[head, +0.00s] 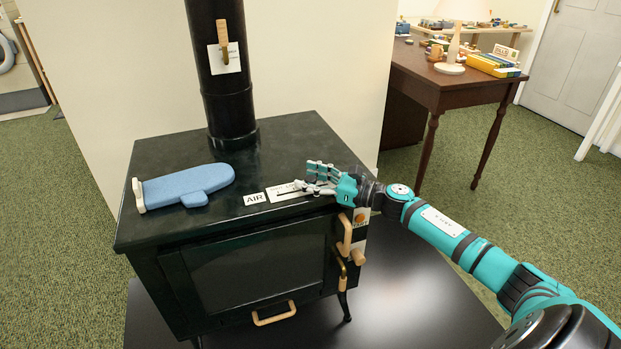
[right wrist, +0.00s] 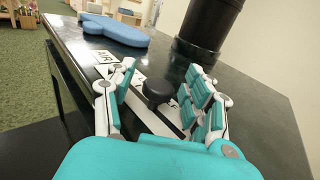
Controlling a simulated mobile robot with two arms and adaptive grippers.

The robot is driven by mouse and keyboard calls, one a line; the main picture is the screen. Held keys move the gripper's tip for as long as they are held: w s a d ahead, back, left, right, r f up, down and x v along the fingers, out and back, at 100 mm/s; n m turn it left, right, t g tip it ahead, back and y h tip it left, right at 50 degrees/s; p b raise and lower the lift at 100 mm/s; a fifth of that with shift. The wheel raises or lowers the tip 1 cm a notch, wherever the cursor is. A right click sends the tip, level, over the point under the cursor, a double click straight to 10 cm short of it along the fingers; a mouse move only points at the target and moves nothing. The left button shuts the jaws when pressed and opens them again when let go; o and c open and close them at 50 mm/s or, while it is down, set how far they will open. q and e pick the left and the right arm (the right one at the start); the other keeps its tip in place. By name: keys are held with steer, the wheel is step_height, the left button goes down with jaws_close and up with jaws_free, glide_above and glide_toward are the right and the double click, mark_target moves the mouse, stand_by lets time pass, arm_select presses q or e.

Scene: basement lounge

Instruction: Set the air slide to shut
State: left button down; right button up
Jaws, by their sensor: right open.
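The air slide's white plate (head: 283,190) lies on top of the black stove at its front edge, beside a white AIR label (head: 255,198). My right gripper (head: 310,180) is over the plate's right part and hides it in the head view. In the right wrist view, the slide's round black knob (right wrist: 157,92) stands between the open fingers of the right gripper (right wrist: 162,72), with gaps on both sides. A dark slot line runs along the plate. The plate's words are mostly covered, so I cannot read the setting. My left gripper is not in view.
The black flue pipe (head: 222,90) rises behind, with a wooden-handled damper (head: 222,40). Wooden handles and an orange button (head: 360,218) are at the stove's front right.

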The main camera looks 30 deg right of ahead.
jaws_close()
